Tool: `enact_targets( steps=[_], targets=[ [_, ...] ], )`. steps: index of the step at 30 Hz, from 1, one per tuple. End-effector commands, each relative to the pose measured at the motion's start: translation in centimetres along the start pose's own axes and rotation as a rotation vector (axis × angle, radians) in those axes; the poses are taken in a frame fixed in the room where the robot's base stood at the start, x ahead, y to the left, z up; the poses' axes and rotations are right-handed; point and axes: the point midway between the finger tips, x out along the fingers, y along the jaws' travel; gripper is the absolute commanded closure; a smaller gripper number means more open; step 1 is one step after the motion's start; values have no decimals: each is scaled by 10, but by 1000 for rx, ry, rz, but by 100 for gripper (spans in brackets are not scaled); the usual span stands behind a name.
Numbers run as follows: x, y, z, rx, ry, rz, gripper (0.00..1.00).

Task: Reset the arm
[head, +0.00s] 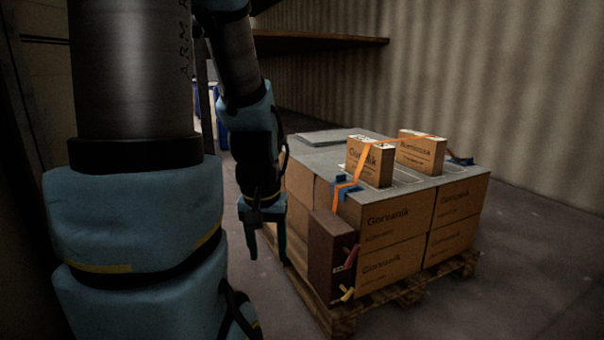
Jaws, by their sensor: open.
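My arm fills the left of the head view, with blue padded covers over its dark links. My gripper (264,228) hangs pointing down, left of the loaded pallet's near left corner. It is open, and I see nothing between its fingers. Part of the gripper is dark against the floor and pallet edge, so its exact gap to the boxes is hard to tell.
A wooden pallet (411,296) carries stacked cardboard cartons (392,263) under a grey sheet (408,197). Two small boxes (371,162) (421,152) stand on top, with an orange strap (366,181). A dark brown box (331,256) stands at the front. Floor at right is clear.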

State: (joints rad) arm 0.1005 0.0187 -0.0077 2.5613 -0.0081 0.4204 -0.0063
Motion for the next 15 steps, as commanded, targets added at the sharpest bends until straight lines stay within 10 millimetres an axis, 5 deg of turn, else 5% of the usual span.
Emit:
enact_targets(
  steps=[15],
  targets=[
    [-151, 1, -22, 4, -2, -1, 43]
  ],
)
